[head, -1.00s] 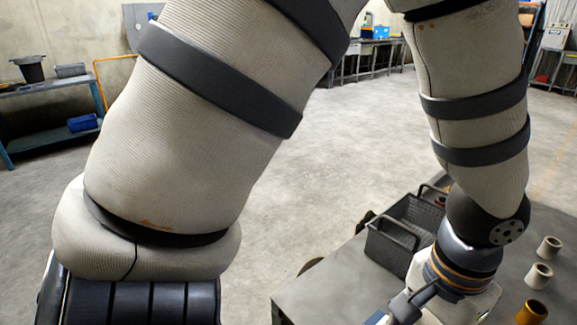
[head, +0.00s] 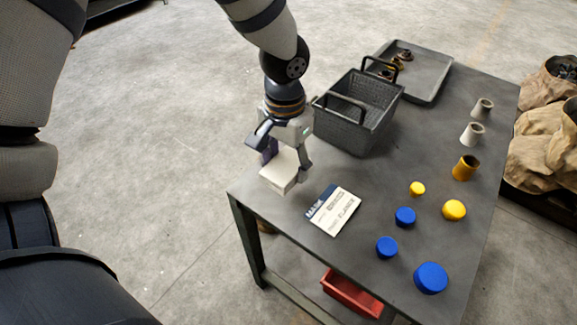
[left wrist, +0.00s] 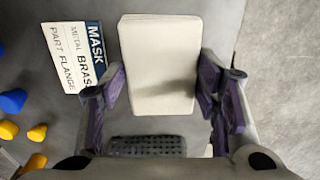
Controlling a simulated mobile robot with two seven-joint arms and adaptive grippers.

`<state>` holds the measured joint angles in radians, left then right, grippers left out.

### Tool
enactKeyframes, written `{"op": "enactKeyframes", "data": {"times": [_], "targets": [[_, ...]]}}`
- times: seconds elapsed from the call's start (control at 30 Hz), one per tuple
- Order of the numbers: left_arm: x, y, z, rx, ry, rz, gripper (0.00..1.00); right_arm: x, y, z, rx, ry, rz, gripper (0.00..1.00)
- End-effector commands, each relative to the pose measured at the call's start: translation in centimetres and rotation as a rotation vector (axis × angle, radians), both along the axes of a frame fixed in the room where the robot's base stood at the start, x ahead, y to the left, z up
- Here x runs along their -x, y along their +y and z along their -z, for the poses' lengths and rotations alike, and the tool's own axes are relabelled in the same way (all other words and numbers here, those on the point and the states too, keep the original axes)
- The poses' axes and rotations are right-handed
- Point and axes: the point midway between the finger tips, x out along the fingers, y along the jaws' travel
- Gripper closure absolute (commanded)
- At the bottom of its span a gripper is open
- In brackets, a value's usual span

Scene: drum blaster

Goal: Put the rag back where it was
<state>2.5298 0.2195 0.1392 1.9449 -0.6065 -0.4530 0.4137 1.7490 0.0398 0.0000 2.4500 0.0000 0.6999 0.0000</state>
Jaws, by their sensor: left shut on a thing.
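The rag is a pale, folded, block-shaped pad (head: 280,178) at the near left corner of the grey table (head: 300,240). My left gripper (head: 287,163) points down and is shut on it. In the left wrist view the rag (left wrist: 160,65) sits between the two purple-padded fingers (left wrist: 163,88). I cannot tell whether its underside touches the table. My right gripper is not in view.
A printed card (head: 334,211) lies just right of the rag. A dark basket (head: 352,135) stands behind, with a grey tray (head: 430,85) beyond. Blue caps (head: 431,278), yellow caps (head: 454,210) and cups (head: 465,168) stand along the right. A red bin (head: 350,294) is below.

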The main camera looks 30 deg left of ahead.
Motion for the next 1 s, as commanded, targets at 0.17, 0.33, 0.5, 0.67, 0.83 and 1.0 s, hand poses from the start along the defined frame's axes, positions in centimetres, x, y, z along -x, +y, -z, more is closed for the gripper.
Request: {"op": "enactKeyframes", "data": {"times": [0.17, 0.33, 0.5, 0.67, 0.83, 1.0], "targets": [[-1.0, 0.7, 1.6, 0.001, 0.0, 0.0, 0.66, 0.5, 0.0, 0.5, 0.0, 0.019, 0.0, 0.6], [-1.2, 0.9, 4.6, -0.001, 0.002, 0.002, 0.66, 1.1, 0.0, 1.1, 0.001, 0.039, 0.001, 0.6], [-1.3, 0.9, 4.6, 0.001, -0.007, 0.001, 0.66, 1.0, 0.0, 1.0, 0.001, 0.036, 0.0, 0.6], [-1.3, 0.9, 4.8, 0.0, -0.006, 0.001, 0.66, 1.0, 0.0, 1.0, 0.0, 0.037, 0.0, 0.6], [-1.3, 0.9, 4.9, 0.001, -0.007, 0.001, 0.24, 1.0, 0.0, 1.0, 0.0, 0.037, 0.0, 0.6], [-1.3, 0.9, 4.9, 0.001, -0.007, 0.001, 0.24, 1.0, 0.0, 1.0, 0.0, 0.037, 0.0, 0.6]]}}
